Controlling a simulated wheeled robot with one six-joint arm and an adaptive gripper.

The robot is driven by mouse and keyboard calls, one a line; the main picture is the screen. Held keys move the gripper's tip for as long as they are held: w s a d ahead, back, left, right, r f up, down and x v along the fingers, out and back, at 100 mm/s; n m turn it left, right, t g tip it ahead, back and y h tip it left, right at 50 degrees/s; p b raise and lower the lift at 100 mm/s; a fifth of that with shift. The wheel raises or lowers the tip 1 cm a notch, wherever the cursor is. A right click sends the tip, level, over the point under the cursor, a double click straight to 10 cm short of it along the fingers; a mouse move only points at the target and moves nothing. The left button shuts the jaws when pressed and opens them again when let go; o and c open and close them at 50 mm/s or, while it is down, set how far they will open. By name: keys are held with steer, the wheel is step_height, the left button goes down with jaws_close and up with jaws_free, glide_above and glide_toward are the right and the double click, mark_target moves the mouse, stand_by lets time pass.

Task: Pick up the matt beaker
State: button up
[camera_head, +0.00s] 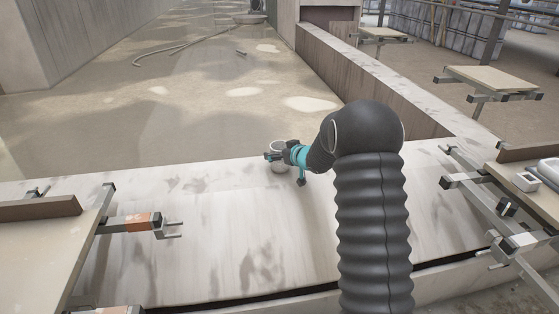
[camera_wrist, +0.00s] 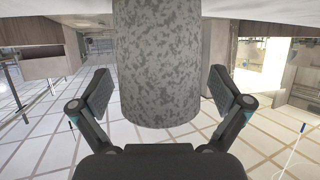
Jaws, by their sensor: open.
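The matt beaker is a grey, mottled cylinder (camera_wrist: 158,60) that fills the middle of the wrist view. In the head view a small part of the beaker (camera_head: 278,145) shows behind my gripper, upright on the pale slab (camera_head: 225,225). My gripper (camera_head: 276,156) is low over the slab at the end of my arm. In the wrist view my gripper (camera_wrist: 162,85) is open, with one finger on each side of the beaker and a visible gap at both sides. Much of the beaker is hidden by the gripper in the head view.
Metal brackets with an orange piece (camera_head: 138,222) stick out over the slab at left. A rack arm (camera_head: 480,185) reaches in at right, with a small white box (camera_head: 525,181) on its board. A low wall (camera_head: 370,85) runs behind. The slab around the beaker is clear.

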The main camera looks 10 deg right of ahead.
steer(key=c, duration=1.3)
steer(key=shift+c, duration=1)
steer(key=shift+r, duration=0.15)
